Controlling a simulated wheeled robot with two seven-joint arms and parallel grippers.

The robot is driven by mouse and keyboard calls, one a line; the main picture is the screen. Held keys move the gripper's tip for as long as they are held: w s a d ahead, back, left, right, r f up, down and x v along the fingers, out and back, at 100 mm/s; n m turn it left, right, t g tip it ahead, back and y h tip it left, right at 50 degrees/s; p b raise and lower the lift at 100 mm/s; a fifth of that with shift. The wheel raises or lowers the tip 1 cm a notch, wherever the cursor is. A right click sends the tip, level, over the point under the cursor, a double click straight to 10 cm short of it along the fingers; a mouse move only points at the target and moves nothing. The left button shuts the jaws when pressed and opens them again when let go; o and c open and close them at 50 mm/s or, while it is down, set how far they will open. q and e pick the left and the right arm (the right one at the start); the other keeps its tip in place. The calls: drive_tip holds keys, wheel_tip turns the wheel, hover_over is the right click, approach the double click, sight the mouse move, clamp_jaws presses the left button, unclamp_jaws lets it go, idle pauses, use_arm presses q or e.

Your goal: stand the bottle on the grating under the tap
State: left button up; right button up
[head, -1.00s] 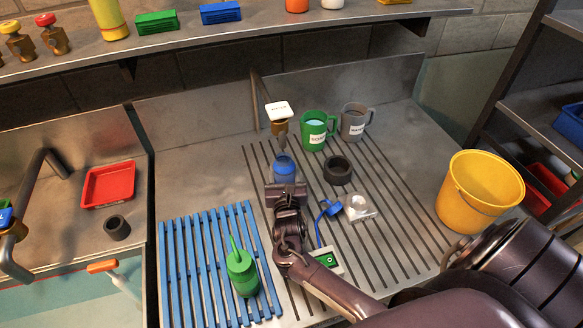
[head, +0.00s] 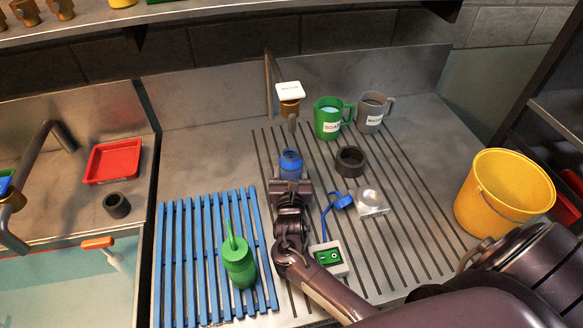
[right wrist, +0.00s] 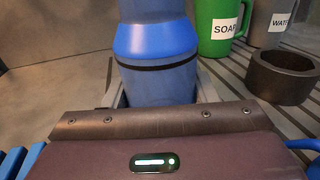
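The blue bottle (head: 290,165) is upright at the grating (head: 265,150), just below the tap (head: 290,106) with its white label plate. The right wrist view shows the bottle's blue body with a dark band (right wrist: 158,62); its top is cut off and its base is hidden behind my gripper. My right gripper (head: 290,184) is right in front of the bottle, at its lower part. My left gripper is not in view.
A green mug (head: 328,118), a grey mug (head: 372,112) and a dark ring (head: 350,160) stand right of the bottle. A green spouted bottle (head: 238,262) is on the blue rack (head: 175,265). A switch box (head: 331,257) and yellow bucket (head: 500,195) are nearer my right arm.

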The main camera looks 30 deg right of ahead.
drive_tip(key=o, duration=0.4)
drive_tip(key=shift+w+d+f, duration=0.1)
drive_tip(key=shift+d, duration=0.15)
drive_tip(key=shift+a, duration=0.1)
drive_tip(key=shift+r, duration=0.3)
drive_tip(key=v, duration=1.1)
drive_tip(key=shift+s+f, duration=0.1)
drive_tip(key=shift+s, duration=0.15)
drive_tip(key=shift+s+a, duration=0.2)
drive_tip(key=shift+s, duration=0.05)
